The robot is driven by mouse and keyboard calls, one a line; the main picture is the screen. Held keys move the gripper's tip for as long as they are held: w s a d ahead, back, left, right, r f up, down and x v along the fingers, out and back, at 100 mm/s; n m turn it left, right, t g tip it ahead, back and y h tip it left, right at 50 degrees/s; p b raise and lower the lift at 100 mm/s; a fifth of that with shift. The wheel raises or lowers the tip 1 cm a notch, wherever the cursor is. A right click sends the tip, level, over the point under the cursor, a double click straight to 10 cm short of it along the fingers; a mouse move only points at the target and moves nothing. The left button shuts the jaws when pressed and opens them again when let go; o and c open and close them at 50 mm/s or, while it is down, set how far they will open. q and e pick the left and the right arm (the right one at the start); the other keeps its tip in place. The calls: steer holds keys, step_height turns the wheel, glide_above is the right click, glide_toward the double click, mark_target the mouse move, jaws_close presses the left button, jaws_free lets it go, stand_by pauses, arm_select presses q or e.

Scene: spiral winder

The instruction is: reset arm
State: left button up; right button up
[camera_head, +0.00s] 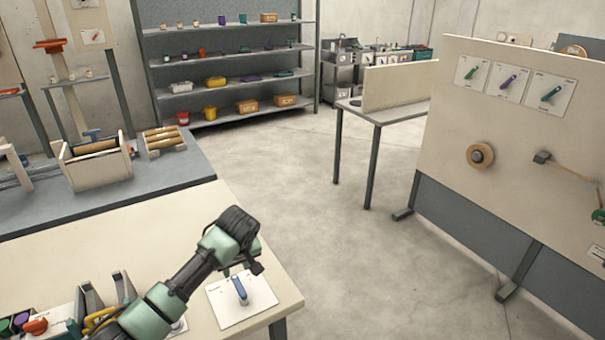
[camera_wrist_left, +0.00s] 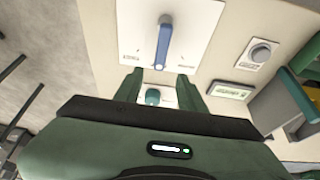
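A blue lever (camera_head: 239,290) is mounted on a white square plate (camera_head: 240,308) at the front right corner of the near table. In the left wrist view the blue lever (camera_wrist_left: 164,45) and its white plate (camera_wrist_left: 190,22) lie just beyond my fingertips. My left gripper (camera_head: 250,264) is over the plate's far side in the head view. In the left wrist view its two green fingers (camera_wrist_left: 160,76) are apart, with the lever's near end roughly in line with the gap. I cannot tell whether they touch it. My right gripper is not in view.
A grey dial (camera_wrist_left: 261,53) and small display (camera_wrist_left: 231,90) sit beside the lever plate. A standing board (camera_head: 480,120) at right carries several lever plates and a round knob (camera_head: 480,155). Shelves (camera_head: 230,70) stand behind. The floor (camera_head: 330,240) between is clear.

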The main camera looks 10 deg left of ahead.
arm_select(q)
steer(key=s+d+f+m+h, duration=0.1)
steer(key=s+d+f+m, duration=0.3)
steer(key=s, duration=0.4)
steer(key=s+d+f+m+h, duration=0.2)
steer(key=s+d+f, duration=0.2)
steer(key=s+d, duration=0.3)
steer(key=s+a+r+m, duration=0.1)
steer(key=s+r+m, duration=0.1)
steer(key=s, duration=0.8)
steer(key=s+a+r+m, duration=0.1)
steer(key=s+r+m, duration=0.1)
steer(key=s, duration=0.8)
step_height(320, 180, down, 27)
steer(key=s+g+b, duration=0.1)
steer(key=b, duration=0.2)
steer(key=s+a+f+g+b, duration=0.1)
steer(key=s+a+f+b, duration=0.1)
steer(key=s+f, duration=1.5)
step_height(320, 180, down, 3)
steer(key=shift+s+a+f+m, duration=0.1)
steer(key=shift+s+a+m, duration=0.2)
steer(key=shift+s+m, duration=0.1)
